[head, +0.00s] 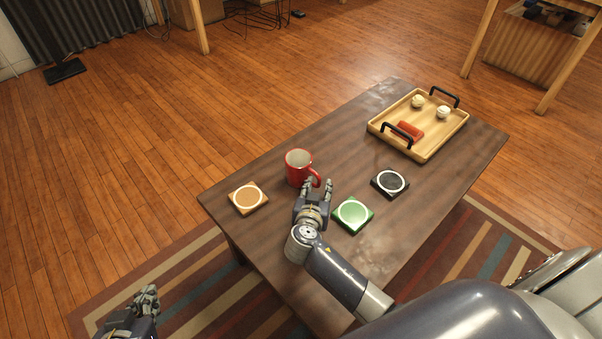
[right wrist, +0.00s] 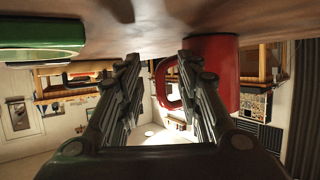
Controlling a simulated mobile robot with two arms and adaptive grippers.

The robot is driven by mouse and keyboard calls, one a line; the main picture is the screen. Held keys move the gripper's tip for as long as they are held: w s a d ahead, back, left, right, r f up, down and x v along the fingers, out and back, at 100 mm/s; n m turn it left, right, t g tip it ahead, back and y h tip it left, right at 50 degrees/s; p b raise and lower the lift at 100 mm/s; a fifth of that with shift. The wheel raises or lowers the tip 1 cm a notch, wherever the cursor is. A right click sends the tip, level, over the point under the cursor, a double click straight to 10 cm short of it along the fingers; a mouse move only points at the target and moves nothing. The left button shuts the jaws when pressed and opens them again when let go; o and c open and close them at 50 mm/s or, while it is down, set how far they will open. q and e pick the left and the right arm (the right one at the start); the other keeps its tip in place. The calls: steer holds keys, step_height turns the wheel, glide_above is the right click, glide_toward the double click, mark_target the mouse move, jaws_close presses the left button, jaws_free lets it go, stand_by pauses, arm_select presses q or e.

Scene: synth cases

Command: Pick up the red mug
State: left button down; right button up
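The red mug (head: 297,168) stands upright on the dark wooden table, its handle toward my right gripper (head: 317,187). In the right wrist view, which looks upside down, the mug (right wrist: 222,70) is at the right, partly behind one finger. Its handle (right wrist: 160,88) shows in the gap between the fingers. My right gripper (right wrist: 157,62) is open, with its two fingers apart and nothing clamped. I cannot tell whether a finger touches the mug. My left gripper (head: 146,296) is low at the left, off the table; its opening is unclear.
On the table (head: 262,240) lie an orange coaster (head: 248,197), a green coaster (head: 352,215) close beside my right gripper, and a black coaster (head: 390,182). A wooden tray (head: 440,143) with black handles holds a red item (head: 411,131) and two pale round items.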

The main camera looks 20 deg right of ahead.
jaws_close()
steer(key=shift+r, duration=0.15)
stand_by(0.4)
